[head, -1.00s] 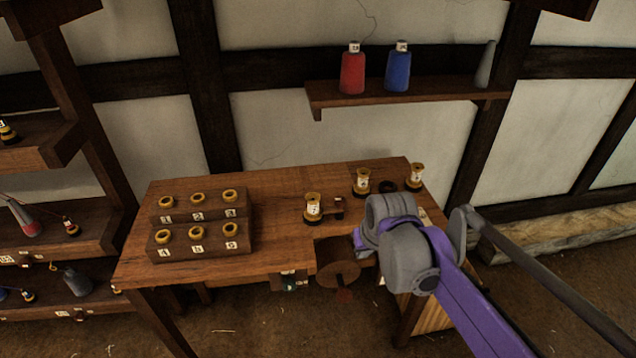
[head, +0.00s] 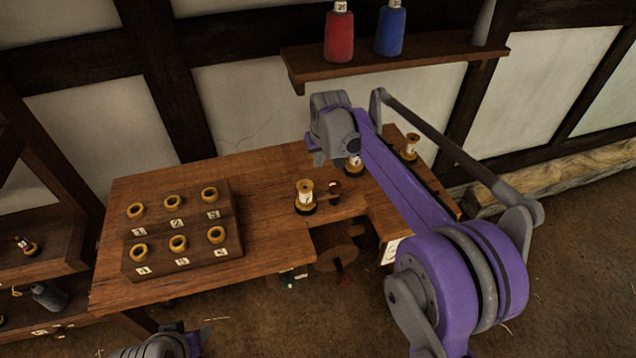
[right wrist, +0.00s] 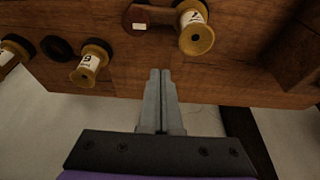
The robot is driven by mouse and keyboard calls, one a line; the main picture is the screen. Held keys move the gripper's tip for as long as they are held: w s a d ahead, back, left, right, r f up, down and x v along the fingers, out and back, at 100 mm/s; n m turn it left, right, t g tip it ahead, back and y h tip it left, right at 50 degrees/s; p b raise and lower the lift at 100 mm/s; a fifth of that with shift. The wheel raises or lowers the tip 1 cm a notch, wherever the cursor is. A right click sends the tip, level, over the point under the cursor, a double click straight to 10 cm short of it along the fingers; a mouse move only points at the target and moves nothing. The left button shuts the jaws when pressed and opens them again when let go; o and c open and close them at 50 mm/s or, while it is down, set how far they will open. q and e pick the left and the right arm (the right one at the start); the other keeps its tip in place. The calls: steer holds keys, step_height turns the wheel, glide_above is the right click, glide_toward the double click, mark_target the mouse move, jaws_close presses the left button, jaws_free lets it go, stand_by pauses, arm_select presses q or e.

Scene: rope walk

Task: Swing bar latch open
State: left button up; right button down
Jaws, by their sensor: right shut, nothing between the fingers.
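A short dark wooden bar with a rounded end (head: 335,187) lies beside a white-wound spool (head: 305,197) on the bench; I cannot tell for sure that it is the bar latch. In the right wrist view the bar (right wrist: 136,17) has a small white label and reaches to the spool (right wrist: 195,32). My right gripper (head: 320,158) is over the back of the bench, shut and empty. Its fingers (right wrist: 158,75) point toward the bench edge, apart from the bar and spool. Part of my left arm shows at the bottom edge; its fingers are not clear.
A stepped rack (head: 180,232) with numbered rings stands at the bench's left. Two more spools (head: 410,147) (right wrist: 91,63) and a dark ring (right wrist: 57,48) are at the back right. A wall shelf (head: 400,62) holds red and blue cones. A round wooden piece (head: 337,258) sits below the front notch.

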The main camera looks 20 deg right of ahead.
mark_target(328, 191)
steer(key=x, duration=0.9)
steer(key=shift+w+f, duration=0.1)
steer(key=shift+w, duration=0.1)
steer(key=s, duration=0.3)
steer(key=shift+s+f, duration=0.15)
steer(key=shift+f, duration=0.15)
steer(key=shift+s+d, duration=0.1)
steer(key=shift+s, duration=0.2)
steer(key=shift+f, duration=0.1)
steer(key=shift+s+n, duration=0.25)
steer(key=shift+n, duration=0.55)
